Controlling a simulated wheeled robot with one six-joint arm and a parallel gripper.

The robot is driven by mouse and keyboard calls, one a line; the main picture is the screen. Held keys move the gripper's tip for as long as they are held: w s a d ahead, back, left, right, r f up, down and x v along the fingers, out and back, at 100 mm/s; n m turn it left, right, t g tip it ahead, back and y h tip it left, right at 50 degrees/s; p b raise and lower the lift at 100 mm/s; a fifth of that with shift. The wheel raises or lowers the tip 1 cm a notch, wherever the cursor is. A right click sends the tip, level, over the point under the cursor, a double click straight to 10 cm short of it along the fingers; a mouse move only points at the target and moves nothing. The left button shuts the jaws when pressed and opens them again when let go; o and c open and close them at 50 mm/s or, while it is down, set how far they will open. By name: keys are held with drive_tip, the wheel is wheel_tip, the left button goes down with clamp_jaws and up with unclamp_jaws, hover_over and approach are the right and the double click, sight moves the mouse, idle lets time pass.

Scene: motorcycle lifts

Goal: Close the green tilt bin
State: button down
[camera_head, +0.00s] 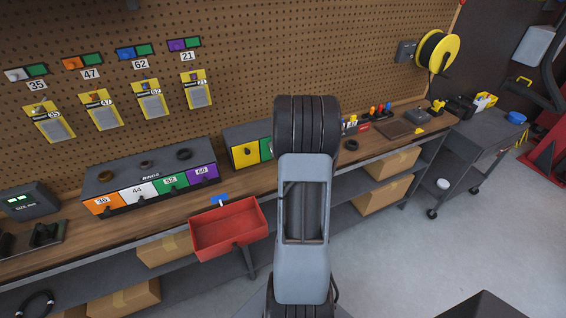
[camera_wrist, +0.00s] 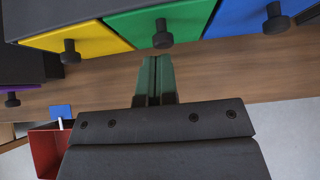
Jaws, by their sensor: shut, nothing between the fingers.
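Two bin units have a green front. In the right unit, the green bin (camera_wrist: 165,18) sits between a yellow bin (camera_wrist: 75,36) and a blue bin (camera_wrist: 255,14), each with a dark round knob. Its lower edge looks in line with its neighbours. In the head view only a strip of this green bin (camera_head: 266,149) shows beside my arm. The left unit has another green bin (camera_head: 171,182), labelled 52, which looks level with its row. My gripper (camera_wrist: 155,82) is shut and empty, just below and in front of the right unit's green bin. The arm hides it in the head view.
A red open tray (camera_head: 228,229) hangs at the bench's front edge and also shows in the wrist view (camera_wrist: 47,150). The wooden bench top (camera_wrist: 100,84) is bare below the bins. A wheeled cart (camera_head: 486,135) stands at the right. The floor is clear between.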

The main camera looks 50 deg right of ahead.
drive_tip(key=shift+w+d+r+p, duration=0.2)
drive_tip(key=shift+w+p, duration=0.2)
drive_tip(key=shift+p, duration=0.05)
drive_tip(key=shift+w, duration=0.15)
idle(0.5)
drive_tip(key=s+f+v, duration=0.1)
drive_tip(key=v, duration=1.2)
drive_tip(key=shift+a+f, duration=0.1)
